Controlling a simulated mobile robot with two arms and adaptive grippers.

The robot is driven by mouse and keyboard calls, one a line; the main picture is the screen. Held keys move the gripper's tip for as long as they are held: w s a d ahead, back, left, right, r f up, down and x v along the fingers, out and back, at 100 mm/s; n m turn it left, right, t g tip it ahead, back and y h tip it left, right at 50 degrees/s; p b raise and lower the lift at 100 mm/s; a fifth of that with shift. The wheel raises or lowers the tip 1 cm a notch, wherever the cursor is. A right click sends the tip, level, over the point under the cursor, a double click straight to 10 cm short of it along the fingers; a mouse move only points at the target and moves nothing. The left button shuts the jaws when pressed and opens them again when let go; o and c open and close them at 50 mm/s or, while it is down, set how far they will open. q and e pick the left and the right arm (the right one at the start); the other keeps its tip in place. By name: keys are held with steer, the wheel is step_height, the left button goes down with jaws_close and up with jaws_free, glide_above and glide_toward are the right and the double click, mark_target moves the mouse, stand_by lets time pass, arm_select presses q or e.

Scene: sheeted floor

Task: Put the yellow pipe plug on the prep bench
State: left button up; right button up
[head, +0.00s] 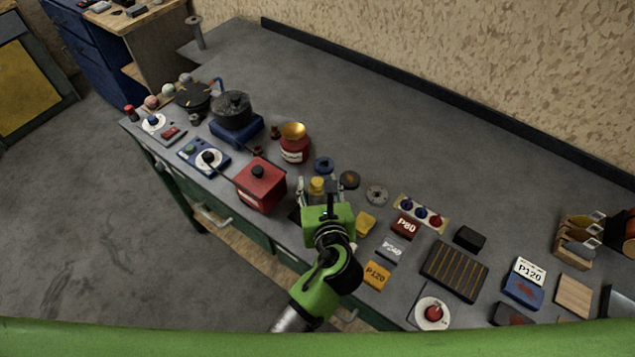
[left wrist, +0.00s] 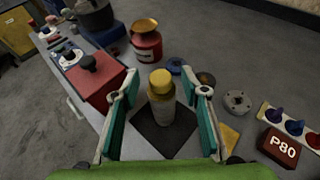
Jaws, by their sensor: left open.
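A small upright cylinder with a yellow top (head: 317,184) and a paler body, seemingly the yellow pipe plug, stands on the grey bench (head: 390,120). In the left wrist view this yellow-topped piece (left wrist: 161,88) stands on a dark square pad (left wrist: 164,130). My left gripper (head: 318,190) is open, its teal-padded fingers on either side of the piece. In the left wrist view the gripper (left wrist: 160,95) shows gaps on both sides of it. I cannot tell which surface is the prep bench. My right gripper is not in view.
A red box (head: 261,186) and a red can with a brass-coloured top (head: 294,145) stand left of the gripper. A yellow piece (head: 365,222), a P80 block (head: 405,226) and a slatted dark board (head: 454,270) lie to the right. The bench's back is clear.

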mark_target(318, 181)
arm_select(q)
steer(key=shift+x, duration=0.95)
steer(key=shift+c, duration=0.7)
steer(key=c, duration=0.8)
steer(key=shift+r, duration=0.1)
steer(key=shift+r+p, duration=0.6)
steer(key=shift+p, duration=0.3)
step_height(318, 181, up, 2)
steer(key=p, duration=0.3)
steer(key=shift+r, duration=0.25)
steer(key=r+v, duration=0.1)
steer(key=v, duration=0.4)
steer(key=a+v, duration=0.1)
steer(key=v, duration=0.5)
steer(key=w+a+r+b+v, duration=0.1)
steer(key=v, duration=0.4)
steer(key=shift+s+r, duration=0.3)
steer(key=shift+r, duration=0.1)
